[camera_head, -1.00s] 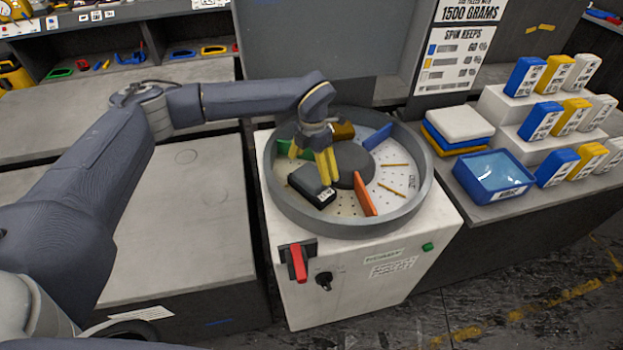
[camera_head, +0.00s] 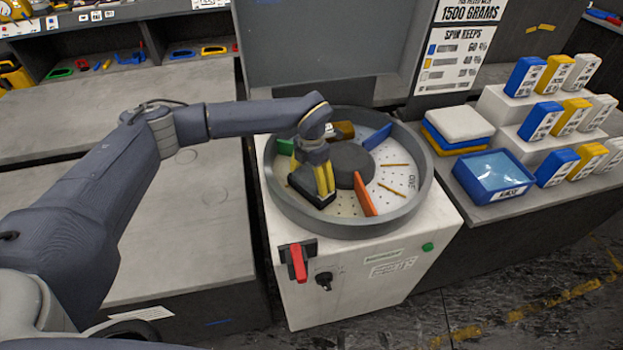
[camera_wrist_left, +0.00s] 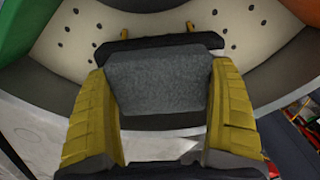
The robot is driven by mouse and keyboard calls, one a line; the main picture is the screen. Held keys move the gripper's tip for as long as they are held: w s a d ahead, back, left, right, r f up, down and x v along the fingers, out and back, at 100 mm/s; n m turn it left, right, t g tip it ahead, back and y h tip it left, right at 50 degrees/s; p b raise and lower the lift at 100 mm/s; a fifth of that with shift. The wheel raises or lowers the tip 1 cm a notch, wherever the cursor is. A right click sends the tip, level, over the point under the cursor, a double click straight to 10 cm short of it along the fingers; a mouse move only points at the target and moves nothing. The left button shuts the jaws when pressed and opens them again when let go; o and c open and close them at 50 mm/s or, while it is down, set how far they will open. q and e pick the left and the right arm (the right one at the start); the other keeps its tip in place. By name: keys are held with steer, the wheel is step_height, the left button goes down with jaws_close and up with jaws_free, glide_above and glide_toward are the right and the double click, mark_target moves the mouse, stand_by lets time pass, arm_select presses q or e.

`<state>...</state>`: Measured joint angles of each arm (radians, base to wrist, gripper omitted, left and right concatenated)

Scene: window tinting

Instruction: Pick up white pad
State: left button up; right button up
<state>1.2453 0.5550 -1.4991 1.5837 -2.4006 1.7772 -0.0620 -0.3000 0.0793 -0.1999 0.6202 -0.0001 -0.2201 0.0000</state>
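A white pad (camera_head: 459,123) lies on top of a stack with a yellow and a blue pad (camera_head: 453,148) on the right counter. My left gripper (camera_head: 312,184) is far left of it, inside the round drum (camera_head: 348,226). Its yellow fingers are spread on either side of a black block with a grey face (camera_wrist_left: 158,82). In the left wrist view the fingertips (camera_wrist_left: 160,110) stand right at the block's two sides. I cannot tell whether they press on it. My right gripper is not in view.
The drum's rim surrounds the block. An orange divider (camera_head: 364,194), a blue divider (camera_head: 377,137) and a round hub (camera_head: 352,160) stand inside. A blue tray (camera_head: 493,177) sits in front of the pads, with several bottles (camera_head: 541,120) to the right.

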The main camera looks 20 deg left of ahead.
mark_target(313, 177)
arm_select(q)
steer(key=c, duration=0.4)
steer(key=shift+r, duration=0.1)
step_height(313, 177, up, 19)
steer(key=s+a+m, duration=0.1)
steer(key=s+m, duration=0.2)
steer(key=m, duration=0.7)
steer(key=s+a+f+m, duration=0.1)
steer(key=s+m, duration=0.3)
steer(key=m, duration=0.6)
steer(key=s+a+f+m, duration=0.1)
steer(key=s+m, duration=0.3)
steer(key=m, duration=0.5)
steer(key=shift+s+a+f+m, duration=0.15)
steer(key=shift+s+a+m, duration=0.1)
steer(key=shift+m, duration=0.15)
